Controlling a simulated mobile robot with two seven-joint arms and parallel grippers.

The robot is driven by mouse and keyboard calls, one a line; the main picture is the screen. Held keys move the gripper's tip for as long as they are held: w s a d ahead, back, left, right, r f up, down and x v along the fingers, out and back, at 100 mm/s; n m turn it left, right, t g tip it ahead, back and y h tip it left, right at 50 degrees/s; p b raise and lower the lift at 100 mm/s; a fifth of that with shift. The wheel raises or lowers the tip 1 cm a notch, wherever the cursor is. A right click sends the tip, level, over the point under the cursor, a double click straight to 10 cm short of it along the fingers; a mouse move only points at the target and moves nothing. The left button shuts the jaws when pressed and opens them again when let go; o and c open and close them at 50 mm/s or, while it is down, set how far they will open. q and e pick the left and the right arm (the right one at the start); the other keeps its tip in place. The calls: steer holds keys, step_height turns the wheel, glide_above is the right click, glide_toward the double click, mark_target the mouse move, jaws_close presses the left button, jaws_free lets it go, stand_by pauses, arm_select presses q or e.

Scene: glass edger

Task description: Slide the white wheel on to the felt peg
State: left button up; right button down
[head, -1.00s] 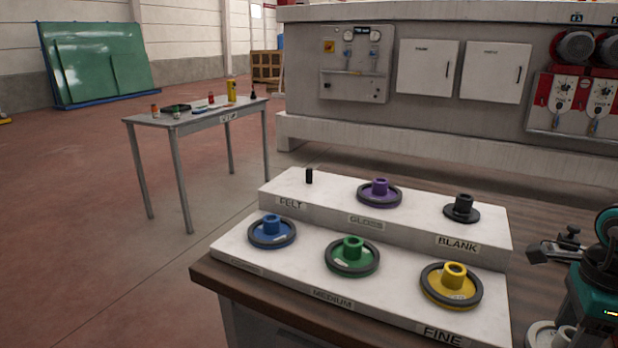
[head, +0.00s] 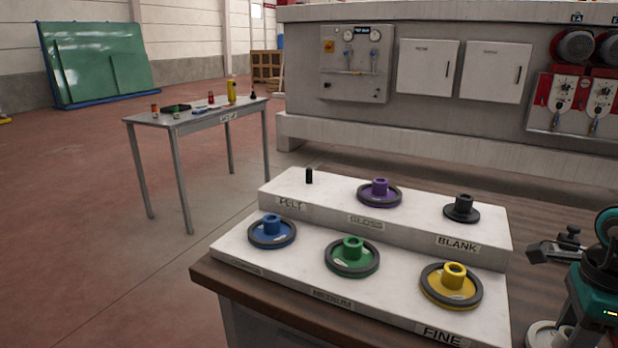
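The felt peg (head: 309,176) is a short black upright post on the upper step of a white rack, behind the FELT label. It stands bare. A pale white round piece with a raised hub (head: 541,336) shows at the bottom right, cut off by the picture edge and partly hidden by a teal machine; it looks like the white wheel. Neither of my grippers is in view.
The stepped white rack (head: 290,275) holds purple (head: 380,192), black (head: 462,210), blue (head: 272,232), green (head: 352,256) and yellow (head: 452,286) wheels. The teal machine (head: 588,300) stands right of it. A side table (head: 200,121) stands at the back left.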

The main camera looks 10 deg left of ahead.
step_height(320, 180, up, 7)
steer(key=p, duration=0.4)
steer(key=shift+p, duration=0.4)
